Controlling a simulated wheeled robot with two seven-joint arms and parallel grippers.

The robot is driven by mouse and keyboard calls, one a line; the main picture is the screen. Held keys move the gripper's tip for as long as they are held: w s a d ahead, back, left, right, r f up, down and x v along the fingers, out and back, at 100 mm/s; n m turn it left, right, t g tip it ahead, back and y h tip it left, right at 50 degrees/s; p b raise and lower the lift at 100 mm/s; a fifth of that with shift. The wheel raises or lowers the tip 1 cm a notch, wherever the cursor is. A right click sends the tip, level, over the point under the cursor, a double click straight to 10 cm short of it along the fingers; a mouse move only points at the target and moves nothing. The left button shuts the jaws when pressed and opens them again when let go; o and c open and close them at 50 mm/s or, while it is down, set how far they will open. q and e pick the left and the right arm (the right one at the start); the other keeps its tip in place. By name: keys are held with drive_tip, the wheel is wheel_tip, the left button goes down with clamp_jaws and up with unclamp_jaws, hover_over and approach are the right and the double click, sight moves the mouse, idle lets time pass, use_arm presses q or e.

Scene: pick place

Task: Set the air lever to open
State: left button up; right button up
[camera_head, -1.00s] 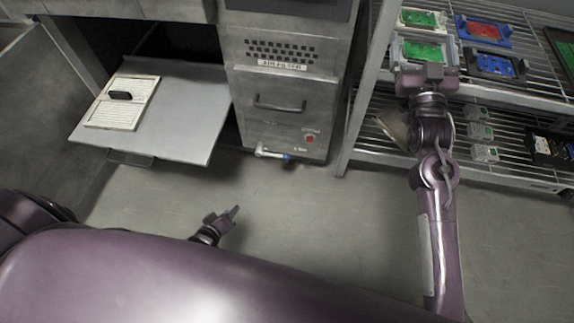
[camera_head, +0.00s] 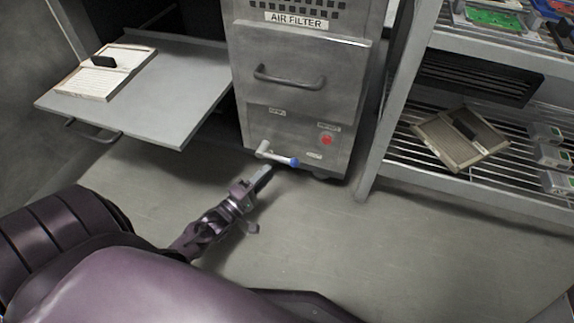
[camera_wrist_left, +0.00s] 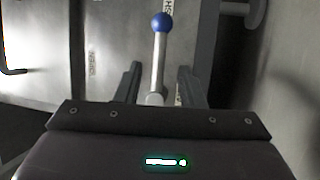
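The air lever (camera_head: 275,155) is a short metal rod with a blue ball knob (camera_head: 294,162), low on the front of the air filter cabinet. In the head view it points right and slightly down. My left gripper (camera_head: 264,177) is just below and in front of it. In the left wrist view the lever's rod (camera_wrist_left: 158,62) runs upward to its blue knob (camera_wrist_left: 162,22). The open fingers of my left gripper (camera_wrist_left: 160,78) appear on either side of the rod's lower part; contact cannot be told. My right gripper is out of view.
The grey cabinet (camera_head: 298,90) has a drawer handle (camera_head: 288,78), small labels and a red button (camera_head: 327,139). A grey shelf with a framed filter panel (camera_head: 100,72) juts out at left. A wire rack at right holds another tilted panel (camera_head: 440,141). The floor in front is clear.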

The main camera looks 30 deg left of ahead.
sight(281, 159)
use_arm(q)
drive_tip(key=b+x, duration=0.3)
drive_tip(key=x, duration=0.4)
drive_tip(key=shift+w+r, duration=0.1)
drive_tip(key=shift+c, duration=0.4)
clamp_jaws()
